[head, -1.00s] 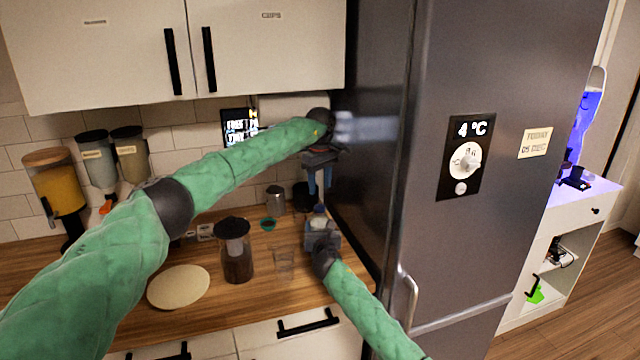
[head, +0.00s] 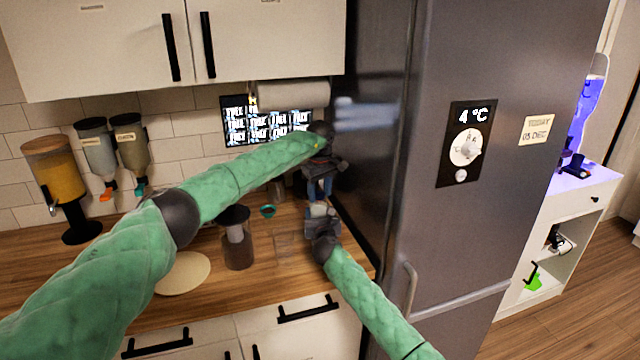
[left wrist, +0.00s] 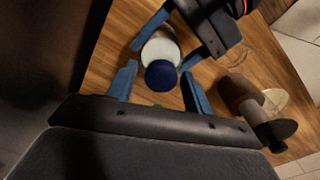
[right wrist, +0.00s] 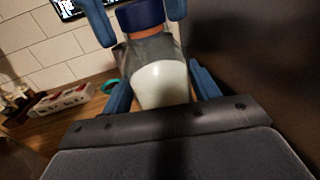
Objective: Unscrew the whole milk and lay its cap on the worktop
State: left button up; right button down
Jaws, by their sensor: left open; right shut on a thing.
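The milk bottle is clear with white milk (right wrist: 160,85) and a dark blue cap (right wrist: 140,15); it stands upright on the wooden worktop (head: 240,270) beside the fridge. My right gripper (right wrist: 160,92) is shut on the bottle's body, one finger on each side. It also shows in the head view (head: 322,222). My left gripper (left wrist: 158,80) is open above the bottle, pointing down, with its fingers on either side of the blue cap (left wrist: 161,74).
The steel fridge (head: 480,230) stands close to the right of both grippers. A dark-lidded jar (head: 237,250), a clear glass (head: 283,245) and a round board (head: 184,274) are to the left. A small teal ring (head: 267,211) lies behind. The front worktop has bare room.

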pick_arm(q)
jog(key=shift+f, duration=0.15)
jog(key=c, duration=1)
jog(key=shift+o, duration=0.2)
jog(key=n, duration=0.9)
jog(key=shift+a+n, duration=0.1)
jog(key=shift+n, duration=0.2)
jog(key=n, duration=0.6)
jog(key=shift+n, duration=0.4)
jog(key=n, duration=0.4)
jog(key=shift+s+a, duration=0.1)
jog(key=n, duration=0.3)
jog(key=shift+a, duration=0.1)
jog(key=shift+a, duration=0.15)
